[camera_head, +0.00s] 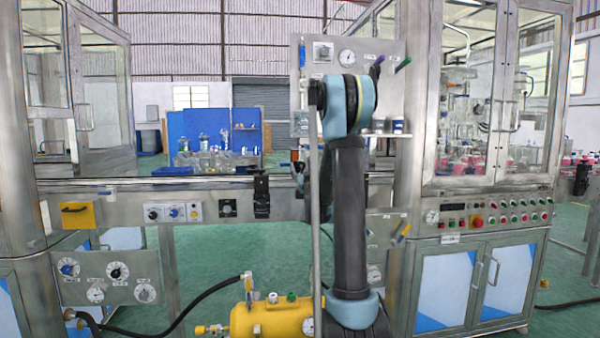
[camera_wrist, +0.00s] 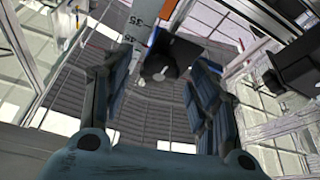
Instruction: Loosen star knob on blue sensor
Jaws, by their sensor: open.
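In the wrist view my gripper (camera_wrist: 157,64) is open, with one dark finger on each side. A dark knob-like part (camera_wrist: 160,66) shows between the fingertips, and I see no finger closed on it. Its star shape is not clear. A blue and orange piece (camera_wrist: 153,37) is just above it, beside a grey scale strip (camera_wrist: 134,20) with numbers. I cannot tell for certain that this is the blue sensor. In the head view a small blue part (camera_head: 302,56) is on the upright left of my arm. My arm hides the gripper there.
A conveyor rail (camera_head: 110,187) runs behind my arm, with a black bracket (camera_head: 261,196) on its front. A glazed cabinet (camera_head: 490,110) stands at right. A yellow tank (camera_head: 270,320) is low in front. A gauge panel (camera_head: 375,52) is behind my arm.

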